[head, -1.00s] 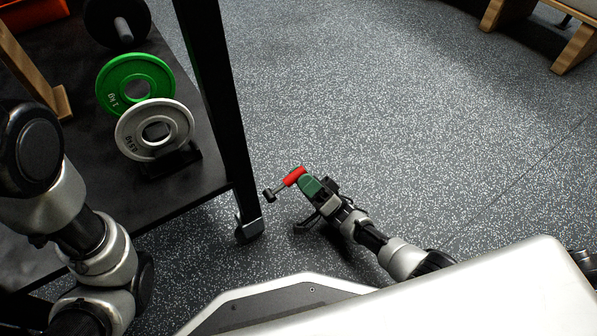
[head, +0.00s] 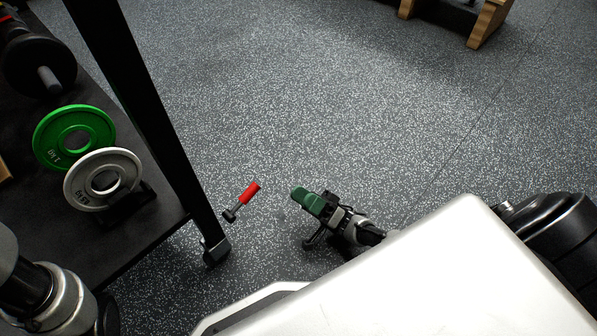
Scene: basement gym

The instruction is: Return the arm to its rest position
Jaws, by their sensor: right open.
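My right gripper (head: 308,201), with green fingers, is open and empty low over the floor at the lower middle of the head view. A small tool with a red handle (head: 250,192) and a dark head appears to lie on the floor to its left, near the rack's leg. A clear gap separates the tool from the fingers. Part of my left arm shows at the lower left, but its gripper is out of view.
A dark rack (head: 165,240) with a black upright stands on the left. It carries a green plate (head: 48,138), a white plate (head: 78,192) and a dumbbell (head: 38,62). A wooden-legged piece (head: 487,25) stands at the far right. The speckled floor between is clear.

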